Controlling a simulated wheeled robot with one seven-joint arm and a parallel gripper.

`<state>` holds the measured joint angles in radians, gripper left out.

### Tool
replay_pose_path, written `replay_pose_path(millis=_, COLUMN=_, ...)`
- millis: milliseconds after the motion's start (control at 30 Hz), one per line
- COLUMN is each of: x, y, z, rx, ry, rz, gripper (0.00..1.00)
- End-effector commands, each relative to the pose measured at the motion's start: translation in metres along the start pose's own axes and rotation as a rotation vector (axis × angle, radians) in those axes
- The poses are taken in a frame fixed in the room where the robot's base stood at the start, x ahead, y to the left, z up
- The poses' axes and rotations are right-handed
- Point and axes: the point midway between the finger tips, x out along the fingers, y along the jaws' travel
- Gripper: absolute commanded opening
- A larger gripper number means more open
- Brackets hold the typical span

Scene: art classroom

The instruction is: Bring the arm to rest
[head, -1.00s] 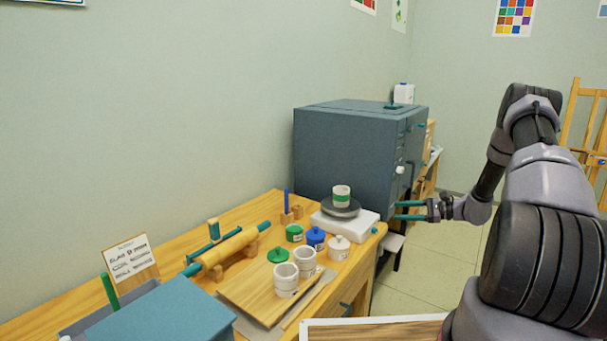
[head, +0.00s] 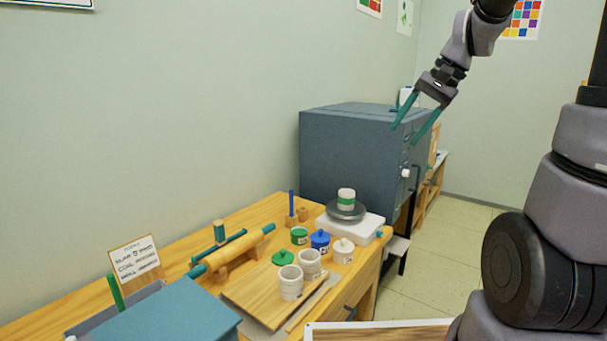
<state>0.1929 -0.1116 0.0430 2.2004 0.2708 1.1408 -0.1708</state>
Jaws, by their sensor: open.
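My gripper (head: 412,134) is in the upper right of the head view. Its two teal fingers are spread apart, point down and to the left, and hold nothing. It is raised in front of the upper right part of the dark blue-grey kiln-like cabinet (head: 345,150), well above the table; I cannot tell the gap to the cabinet. My arm bends over from the right side, and its upper part leaves the top of the picture.
A wooden table (head: 262,212) holds a white scale (head: 362,226) with a green-banded cup (head: 346,198) on its dark plate. Several pots, white cups (head: 291,282), a rolling pin (head: 230,252) and a blue box (head: 175,315) stand nearby. Open floor (head: 450,240) lies right of the table.

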Motion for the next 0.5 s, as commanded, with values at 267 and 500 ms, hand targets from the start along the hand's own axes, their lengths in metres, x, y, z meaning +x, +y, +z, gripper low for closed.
replay_pose_path(millis=267, x=-0.055, y=0.024, z=0.076, rx=-0.214, ry=0.256, rz=0.044, gripper=0.59)
replay_pose_path(millis=500, x=-0.077, y=0.047, z=0.111, rx=-0.328, ry=0.414, rz=0.043, gripper=0.59)
